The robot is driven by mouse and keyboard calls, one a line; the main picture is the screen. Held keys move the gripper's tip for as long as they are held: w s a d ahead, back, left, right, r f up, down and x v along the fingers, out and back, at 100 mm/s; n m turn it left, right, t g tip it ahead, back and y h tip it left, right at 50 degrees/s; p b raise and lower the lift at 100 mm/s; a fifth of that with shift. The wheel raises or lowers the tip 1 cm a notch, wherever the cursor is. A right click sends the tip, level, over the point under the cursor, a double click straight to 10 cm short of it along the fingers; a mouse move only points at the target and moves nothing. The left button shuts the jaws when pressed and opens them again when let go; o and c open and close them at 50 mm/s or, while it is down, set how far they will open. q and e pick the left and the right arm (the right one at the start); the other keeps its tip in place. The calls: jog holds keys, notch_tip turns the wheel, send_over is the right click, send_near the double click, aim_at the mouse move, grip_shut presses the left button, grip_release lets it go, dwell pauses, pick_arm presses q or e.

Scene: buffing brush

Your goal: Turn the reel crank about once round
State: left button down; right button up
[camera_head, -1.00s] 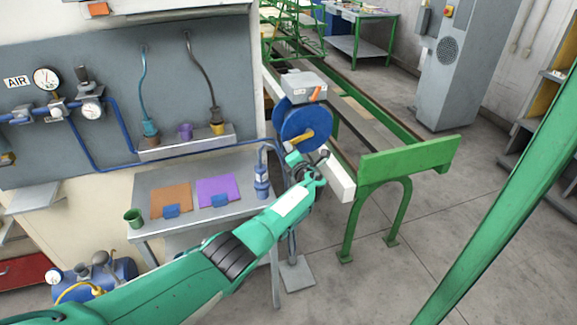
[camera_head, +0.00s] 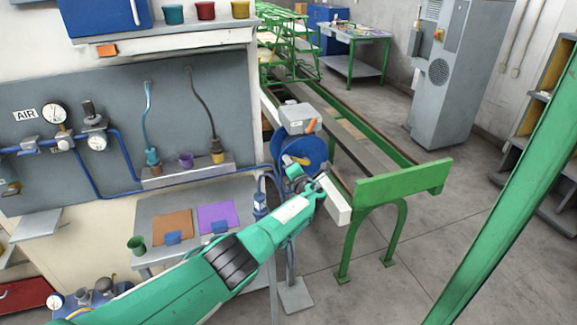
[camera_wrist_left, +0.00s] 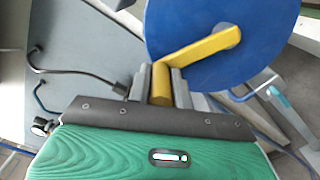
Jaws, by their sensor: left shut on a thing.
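The blue reel (camera_head: 309,149) stands on its post beyond the small table, under a grey box. Its yellow crank (camera_head: 292,160) shows on the face toward me. In the left wrist view the blue reel disc (camera_wrist_left: 258,62) fills the upper right, and the yellow crank arm (camera_wrist_left: 203,48) runs from the hub down and left to its handle (camera_wrist_left: 160,84). My left gripper (camera_head: 300,176) is at the crank, on the lower left of the reel. In the left wrist view its fingers (camera_wrist_left: 162,88) are shut on the crank handle. My right gripper is not in view.
A small grey table (camera_head: 150,215) with orange and purple sheets stands left of the reel. Open floor lies at lower right.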

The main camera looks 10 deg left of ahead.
pick_arm(q)
jog(key=shift+w+d+r, duration=0.1)
jog(key=shift+w+r, duration=0.05)
jog(key=shift+r, duration=0.3)
jog(key=c, duration=1.3)
grip_release()
jog(key=shift+o, duration=0.2)
jog(key=shift+f, duration=0.1)
jog(key=shift+p+v, duration=0.55)
jog(key=shift+v, duration=0.2)
jog(key=v, duration=1.2)
jog(key=shift+d, duration=0.15)
